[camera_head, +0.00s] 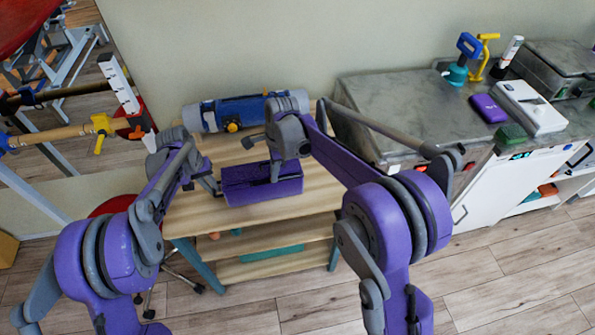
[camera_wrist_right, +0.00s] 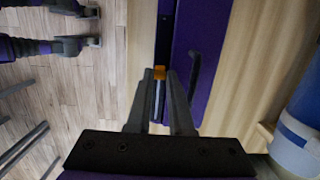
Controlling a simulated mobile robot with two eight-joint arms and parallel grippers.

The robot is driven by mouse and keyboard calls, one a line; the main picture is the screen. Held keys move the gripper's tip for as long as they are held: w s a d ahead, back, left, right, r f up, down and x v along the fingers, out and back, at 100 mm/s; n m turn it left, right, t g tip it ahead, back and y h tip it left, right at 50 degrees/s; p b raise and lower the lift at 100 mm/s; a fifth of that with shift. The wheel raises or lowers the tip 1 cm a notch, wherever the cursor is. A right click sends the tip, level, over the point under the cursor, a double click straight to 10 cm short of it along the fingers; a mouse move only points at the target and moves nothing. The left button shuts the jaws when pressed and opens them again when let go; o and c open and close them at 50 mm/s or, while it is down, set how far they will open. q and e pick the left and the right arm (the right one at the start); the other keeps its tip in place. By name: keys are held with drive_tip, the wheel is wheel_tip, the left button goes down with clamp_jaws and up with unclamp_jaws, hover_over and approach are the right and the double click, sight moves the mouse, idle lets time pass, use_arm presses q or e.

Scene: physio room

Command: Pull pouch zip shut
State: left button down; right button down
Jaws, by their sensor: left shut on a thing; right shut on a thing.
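A purple pouch (camera_head: 262,189) lies on the wooden table (camera_head: 190,215), with a dark zip strip along its top. In the right wrist view the pouch (camera_wrist_right: 212,50) shows its dark zip track (camera_wrist_right: 164,32). My left gripper (camera_head: 214,187) is at the pouch's left end, shut on it; its fingertips are small in the picture. My right gripper (camera_head: 274,172) is over the pouch's top. In the wrist view my right gripper (camera_wrist_right: 160,80) is shut on a small orange zip pull (camera_wrist_right: 159,72) at the track. The track beneath the fingers is partly hidden.
A blue and grey roll (camera_head: 245,111) lies behind the pouch at the table's back. The table's front left is bare.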

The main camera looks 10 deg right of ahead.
drive_tip(key=shift+a, duration=2.75)
drive_tip(key=c, duration=0.8)
unclamp_jaws()
drive_tip(key=shift+o, duration=0.2)
drive_tip(key=shift+r, duration=0.15)
wheel_tip(320, 180, up, 8)
use_arm(q)
drive_tip(key=c, duration=0.9)
unclamp_jaws()
